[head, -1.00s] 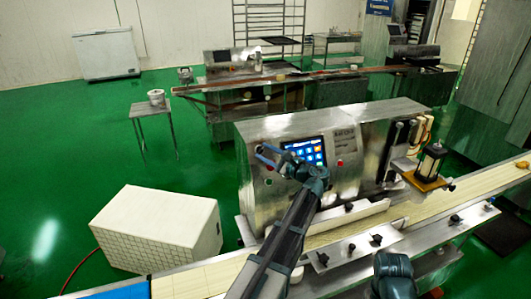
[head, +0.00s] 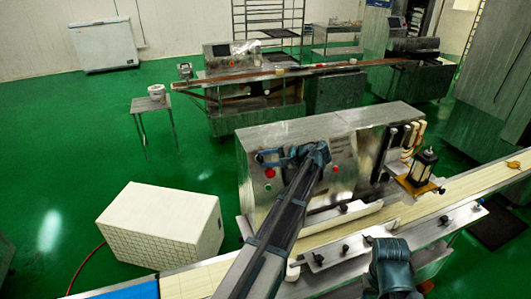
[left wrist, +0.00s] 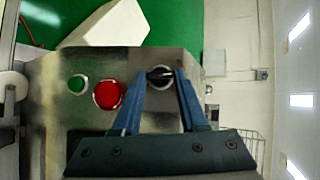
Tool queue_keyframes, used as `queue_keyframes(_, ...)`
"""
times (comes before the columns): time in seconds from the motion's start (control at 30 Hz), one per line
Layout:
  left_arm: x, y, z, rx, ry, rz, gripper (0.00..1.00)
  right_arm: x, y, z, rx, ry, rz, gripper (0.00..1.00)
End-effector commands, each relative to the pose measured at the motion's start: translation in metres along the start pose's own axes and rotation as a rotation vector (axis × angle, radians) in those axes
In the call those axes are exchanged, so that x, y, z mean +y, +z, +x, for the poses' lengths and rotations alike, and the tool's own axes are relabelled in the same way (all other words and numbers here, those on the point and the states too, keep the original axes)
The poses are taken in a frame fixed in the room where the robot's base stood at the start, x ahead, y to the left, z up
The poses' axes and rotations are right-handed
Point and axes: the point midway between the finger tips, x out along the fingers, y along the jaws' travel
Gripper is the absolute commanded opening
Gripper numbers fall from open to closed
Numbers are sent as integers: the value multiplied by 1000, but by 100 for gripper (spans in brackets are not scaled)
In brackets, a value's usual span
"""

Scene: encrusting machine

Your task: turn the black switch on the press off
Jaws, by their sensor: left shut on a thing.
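The press (head: 350,185) is a steel machine with a control panel facing me. The black switch (left wrist: 159,73) is a small knob on that panel, seen in the left wrist view between my fingertips. My left gripper (head: 263,157) reaches the upper left part of the panel in the head view, and its blue fingers (left wrist: 156,80) are shut on the switch.
A red button (left wrist: 109,95) and a green button (left wrist: 77,83) sit beside the switch. The red button also shows in the head view (head: 269,173). A conveyor belt (head: 470,192) runs past the press. A white box (head: 160,225) stands on the green floor at left.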

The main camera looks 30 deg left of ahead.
Motion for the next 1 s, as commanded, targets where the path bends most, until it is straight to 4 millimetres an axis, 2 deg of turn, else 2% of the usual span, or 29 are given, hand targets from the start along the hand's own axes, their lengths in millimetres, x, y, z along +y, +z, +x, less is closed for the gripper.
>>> queue_keyframes(0.03,-7,1,-2,-1,27,-36,0,1,1,-12,0,0,1,50)
queue_keyframes(0.4,-8,2,-1,-2,219,-307,0,4,3,-49,-1,-2,6,50)
queue_keyframes(0.7,-8,3,0,-1,331,-464,0,6,4,-66,-2,-1,4,50)
queue_keyframes(1.0,-8,3,1,-1,385,-538,0,7,5,-73,-2,-1,3,50)
